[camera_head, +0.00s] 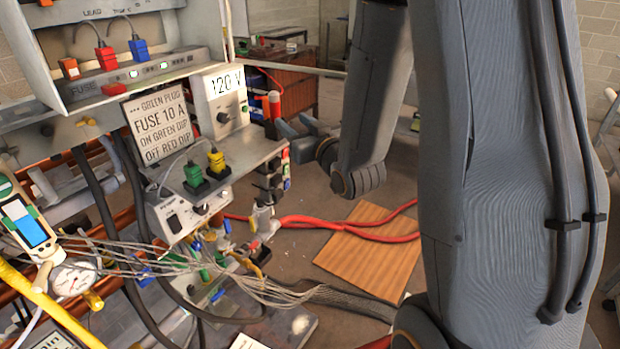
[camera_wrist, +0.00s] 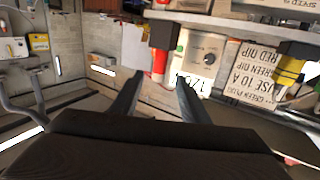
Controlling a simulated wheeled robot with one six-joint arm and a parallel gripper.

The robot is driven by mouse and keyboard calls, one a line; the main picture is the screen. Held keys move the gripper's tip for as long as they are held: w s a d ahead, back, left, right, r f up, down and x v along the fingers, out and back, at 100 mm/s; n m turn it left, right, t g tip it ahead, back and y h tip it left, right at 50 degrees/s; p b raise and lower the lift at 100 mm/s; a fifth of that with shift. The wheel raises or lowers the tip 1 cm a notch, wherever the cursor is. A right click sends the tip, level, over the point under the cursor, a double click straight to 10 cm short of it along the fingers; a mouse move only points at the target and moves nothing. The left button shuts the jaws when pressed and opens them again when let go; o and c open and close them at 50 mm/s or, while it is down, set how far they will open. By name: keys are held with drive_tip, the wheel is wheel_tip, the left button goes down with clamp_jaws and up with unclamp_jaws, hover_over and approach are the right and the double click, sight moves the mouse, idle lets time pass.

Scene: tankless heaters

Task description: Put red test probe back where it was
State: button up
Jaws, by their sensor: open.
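A red upright piece (camera_head: 274,104), which looks like the red test probe, stands at the right end of the shelf beside the 120 V box (camera_head: 222,98). In the wrist view a red piece (camera_wrist: 158,62) shows between and beyond my fingertips. My gripper (camera_head: 291,122) is just right of the red piece in the head view, and its fingers (camera_wrist: 160,79) are spread with nothing held between them. I cannot tell whether a finger touches the red piece. The probe's lower end is hidden.
A sign reading FUSE 10 A (camera_head: 160,120) stands on the shelf left of the box. Yellow and green plugs (camera_head: 205,167) sit at the shelf's front. Loose grey wires (camera_head: 190,262) and red hoses (camera_head: 335,222) lie below. Floor around the wooden board (camera_head: 370,255) is fairly clear.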

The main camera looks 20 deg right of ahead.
drive_tip(key=s+f+m+g+h, duration=0.1)
drive_tip(key=s+f+g+h, duration=0.1)
drive_tip(key=s+f+g, duration=0.65)
drive_tip(key=s+a+f+g, duration=0.2)
drive_tip(key=s+g, duration=0.5)
drive_tip(key=s, duration=0.8)
drive_tip(key=shift+f+m+g, duration=0.35)
drive_tip(key=shift+f+m, duration=0.05)
drive_tip(key=shift+f, duration=0.3)
drive_tip(key=shift+s, duration=0.1)
